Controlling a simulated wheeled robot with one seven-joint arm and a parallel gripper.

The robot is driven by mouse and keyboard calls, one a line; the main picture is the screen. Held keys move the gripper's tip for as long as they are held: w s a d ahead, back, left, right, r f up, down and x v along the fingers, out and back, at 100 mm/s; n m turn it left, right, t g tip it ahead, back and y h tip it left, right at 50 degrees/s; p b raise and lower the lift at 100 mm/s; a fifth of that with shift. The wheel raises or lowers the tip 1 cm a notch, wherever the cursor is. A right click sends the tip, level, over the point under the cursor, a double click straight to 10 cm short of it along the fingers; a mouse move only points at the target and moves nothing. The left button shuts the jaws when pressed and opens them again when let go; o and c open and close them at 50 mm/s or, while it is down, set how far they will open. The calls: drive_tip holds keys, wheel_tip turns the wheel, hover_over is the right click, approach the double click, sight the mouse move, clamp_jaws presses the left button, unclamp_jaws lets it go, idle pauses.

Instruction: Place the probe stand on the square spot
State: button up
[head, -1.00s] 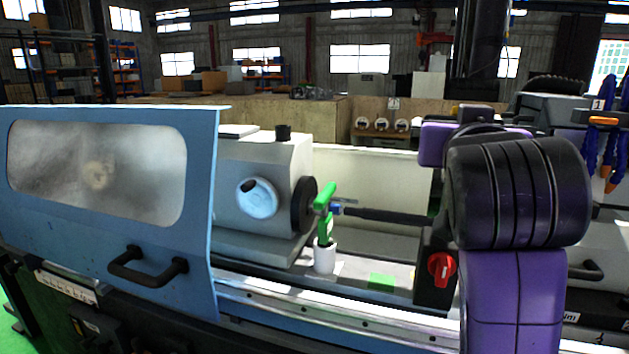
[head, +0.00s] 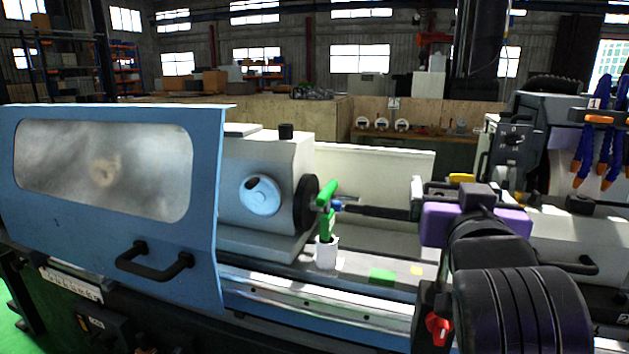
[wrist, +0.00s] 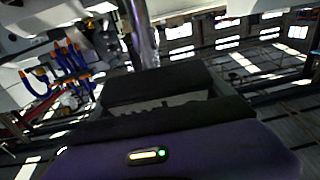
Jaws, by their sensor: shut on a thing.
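The probe stand (head: 435,318) shows low in the head view as a black block with a red knob, partly hidden behind my arm. My gripper (head: 436,192) is above it, over the right part of the machine bed. In the wrist view the two dark jaws of my gripper (wrist: 158,104) are shut, with a shiny metal rod, seemingly the stand's post, rising beyond them. The grip point itself is hidden. A green square spot (head: 382,275) lies on the bed, left of and beyond the stand's base. A small yellow patch (head: 417,270) lies just right of it.
The blue guard door (head: 105,215) closes off the left. The bed's front rail (head: 320,308) runs below the spots. Blue hoses (head: 600,145) hang at right.

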drive_tip(key=s+f+n+y, duration=0.1)
drive_tip(key=s+f, duration=0.4)
drive_tip(key=f, duration=1.2)
drive_tip(key=s+f+n+y, duration=0.1)
drive_tip(key=s+f, duration=0.4)
drive_tip(key=f, duration=1.3)
drive_tip(key=s+f+n+y, duration=0.1)
drive_tip(key=s+f+y, duration=0.2)
drive_tip(key=f, duration=1.4)
drive_tip(key=s, duration=0.2)
drive_tip(key=shift+s+a+f+t, duration=0.25)
drive_tip(key=shift+s+a+t, duration=0.05)
drive_tip(key=shift+s+t, duration=0.1)
